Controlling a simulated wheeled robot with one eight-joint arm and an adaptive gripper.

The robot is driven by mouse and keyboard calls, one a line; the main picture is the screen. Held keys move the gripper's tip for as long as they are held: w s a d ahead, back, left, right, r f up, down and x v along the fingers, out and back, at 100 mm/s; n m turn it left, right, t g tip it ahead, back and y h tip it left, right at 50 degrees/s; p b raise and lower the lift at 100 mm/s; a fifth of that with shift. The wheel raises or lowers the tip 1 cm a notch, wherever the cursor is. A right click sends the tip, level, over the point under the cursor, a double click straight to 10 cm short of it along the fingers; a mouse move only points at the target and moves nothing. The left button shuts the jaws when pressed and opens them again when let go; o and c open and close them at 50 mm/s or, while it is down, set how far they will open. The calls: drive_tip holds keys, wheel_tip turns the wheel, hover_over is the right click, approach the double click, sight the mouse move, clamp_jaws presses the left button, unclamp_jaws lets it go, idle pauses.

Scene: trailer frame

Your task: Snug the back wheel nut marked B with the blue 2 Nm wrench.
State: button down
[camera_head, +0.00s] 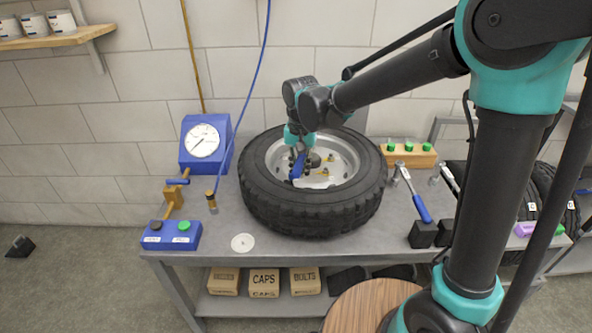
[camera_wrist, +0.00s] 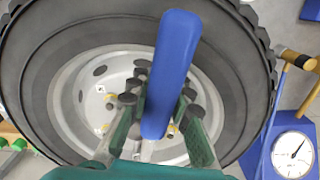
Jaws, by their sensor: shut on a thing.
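The tyre (camera_head: 262,190) lies flat on the bench with its pale wheel rim (camera_head: 346,153) facing up. My gripper (camera_head: 298,160) is over the rim and shut on a blue wrench handle (camera_head: 298,169). In the wrist view the blue handle (camera_wrist: 172,70) runs between my gripper's green fingers (camera_wrist: 160,110). Brass-coloured nuts (camera_head: 326,172) show on the wheel; the wrist view shows one nut (camera_wrist: 172,130) beside the handle. The wrench's working end is hidden, so I cannot tell whether it touches a nut. A small white label (camera_wrist: 99,90) is on the rim; its letter is unreadable.
A blue gauge box (camera_head: 207,145) stands left of the tyre, with a hose and a button box (camera_head: 171,235) near it. Another blue-handled wrench (camera_head: 421,207) lies to the right, near black blocks (camera_head: 422,234). A wooden rack with green-topped pieces (camera_head: 408,155) is behind.

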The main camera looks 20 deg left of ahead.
drive_tip(key=shift+w+d+n, duration=0.25)
drive_tip(key=shift+d+n, duration=0.45)
drive_tip(key=shift+d, duration=0.6)
drive_tip(key=shift+w+d+n, duration=0.2)
drive_tip(key=shift+d+n, duration=0.5)
drive_tip(key=shift+d, duration=0.55)
drive_tip(key=shift+w+d+n, duration=0.25)
drive_tip(key=shift+d+n, duration=0.15)
drive_tip(key=shift+d, duration=0.3)
drive_tip(key=shift+w+d+n, duration=0.25)
drive_tip(key=shift+d+n, duration=0.15)
drive_tip(key=shift+d, duration=0.3)
drive_tip(key=shift+w+d+n, duration=0.4)
drive_tip(key=shift+d+n, duration=0.05)
drive_tip(key=shift+d, duration=0.25)
drive_tip(key=shift+w+d+n, duration=0.4)
drive_tip(key=shift+d+n, duration=0.05)
drive_tip(key=shift+d, duration=0.25)
drive_tip(key=shift+w+d+n, duration=1.35)
drive_tip(key=shift+w+d, duration=0.25)
drive_tip(key=shift+w, duration=0.2)
drive_tip(key=shift+w+d+n, duration=1.35)
drive_tip(key=shift+w+d, duration=0.25)
drive_tip(key=shift+w, duration=0.15)
drive_tip(key=shift+s, duration=0.1)
